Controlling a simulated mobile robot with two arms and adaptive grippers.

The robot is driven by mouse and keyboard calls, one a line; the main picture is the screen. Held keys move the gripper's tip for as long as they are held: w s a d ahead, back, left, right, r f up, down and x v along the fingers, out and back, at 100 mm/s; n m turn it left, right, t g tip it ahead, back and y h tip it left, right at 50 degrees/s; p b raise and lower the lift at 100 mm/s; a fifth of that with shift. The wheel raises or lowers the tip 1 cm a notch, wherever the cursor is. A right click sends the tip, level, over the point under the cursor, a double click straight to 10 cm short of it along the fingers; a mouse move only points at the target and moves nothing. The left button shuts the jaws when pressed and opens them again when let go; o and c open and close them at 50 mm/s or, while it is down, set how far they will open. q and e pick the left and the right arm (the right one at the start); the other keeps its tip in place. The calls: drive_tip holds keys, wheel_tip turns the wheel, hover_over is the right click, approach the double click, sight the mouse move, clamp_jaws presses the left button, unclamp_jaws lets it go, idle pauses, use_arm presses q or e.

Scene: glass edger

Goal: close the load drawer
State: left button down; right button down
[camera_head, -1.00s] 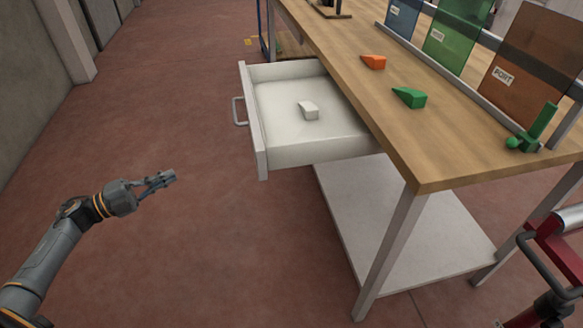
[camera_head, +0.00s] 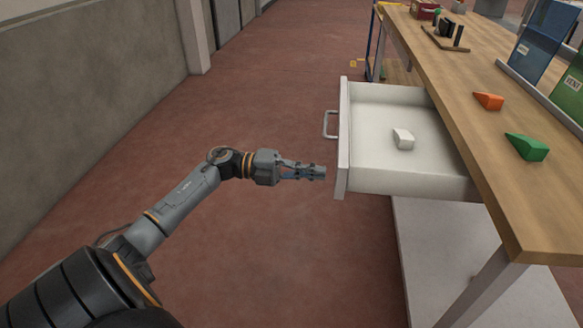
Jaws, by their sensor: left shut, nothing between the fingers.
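The load drawer (camera_head: 410,180) is white and stands pulled out from under the wooden bench top, toward the left of the picture. Its front panel (camera_head: 343,140) has a grey bar handle (camera_head: 330,124) on the outer face. A small white wedge-shaped block (camera_head: 403,139) lies inside the drawer. My left gripper (camera_head: 322,172) is shut and empty. Its tips are close to the near lower part of the drawer front, nearer to me than the handle; I cannot tell whether they touch it. My right gripper is not in view.
The bench (camera_head: 480,140) carries an orange wedge (camera_head: 488,101), a green wedge (camera_head: 527,147) and upright blue (camera_head: 543,42) and green (camera_head: 571,92) panels. A white lower shelf (camera_head: 440,250) lies under the drawer. A grey wall (camera_head: 90,90) is at left. The floor between is clear.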

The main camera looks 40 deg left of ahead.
use_arm(q)
drive_tip(key=shift+x, duration=1.1)
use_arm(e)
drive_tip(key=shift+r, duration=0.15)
